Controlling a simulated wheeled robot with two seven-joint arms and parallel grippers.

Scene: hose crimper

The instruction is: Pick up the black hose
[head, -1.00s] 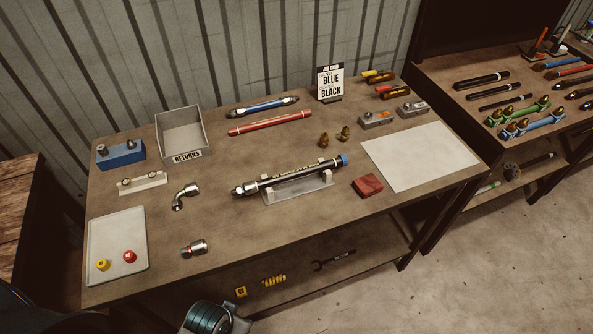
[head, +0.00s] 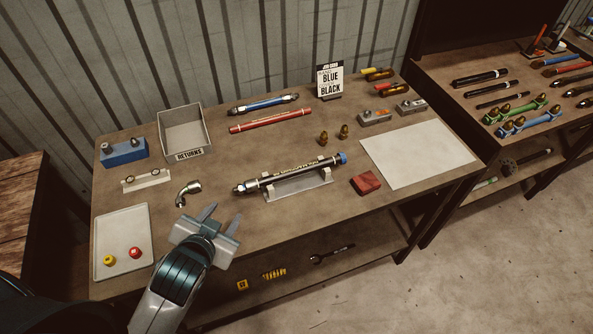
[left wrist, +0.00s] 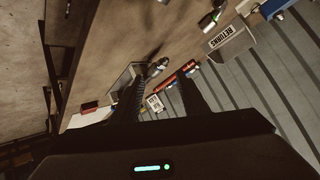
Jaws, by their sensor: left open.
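The black hose (head: 300,173) has light lettering, a metal fitting at its left end and a blue cap at its right end. It rests across a clear cradle (head: 300,187) in the middle of the workbench. My left gripper (head: 222,217) is open and empty over the bench's front edge, left of and nearer than the hose, not touching it. In the left wrist view its dark fingers (left wrist: 169,95) are spread. The hose is hard to make out there. My right gripper is not in view.
A red block (head: 365,183) lies right of the cradle. A bent metal fitting (head: 187,192) lies just beyond my left gripper. A red hose (head: 270,120) and a blue hose (head: 263,104) lie farther back. A grey returns bin (head: 207,133) and a pale tray (head: 98,238) stand left.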

